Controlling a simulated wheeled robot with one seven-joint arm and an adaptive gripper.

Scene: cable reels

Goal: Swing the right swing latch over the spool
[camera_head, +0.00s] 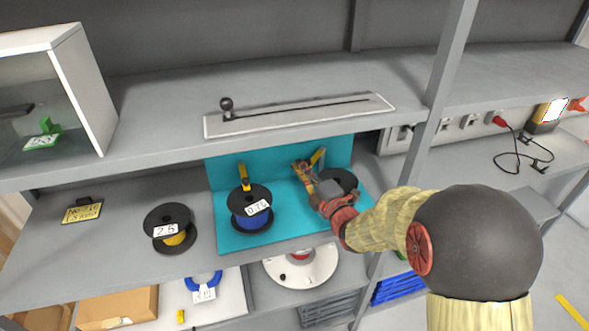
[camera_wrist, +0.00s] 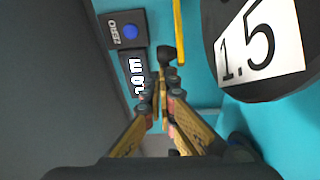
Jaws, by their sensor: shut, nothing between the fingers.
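The right spool (camera_head: 338,181) is black and sits on the teal holder (camera_head: 228,178), partly hidden by my gripper. In the wrist view this spool (camera_wrist: 228,22) carries a white "1.5" label. The right swing latch (camera_head: 318,157) is a yellow bar behind the spool, tilted to the right. In the wrist view the yellow bar (camera_wrist: 178,30) runs beside the spool rim, not across its face, with a black knob near its end. My gripper (camera_head: 303,168) is shut and empty, its fingertips (camera_wrist: 162,97) just short of the knob. Contact cannot be told.
A left spool labelled 0.75 (camera_head: 251,208) sits on the same holder with its own yellow latch (camera_head: 243,172). A 2.5 spool (camera_head: 170,228) stands further left. A shelf (camera_head: 160,140) overhangs the holder. A black meter box (camera_wrist: 127,29) with a blue button is close to my fingers.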

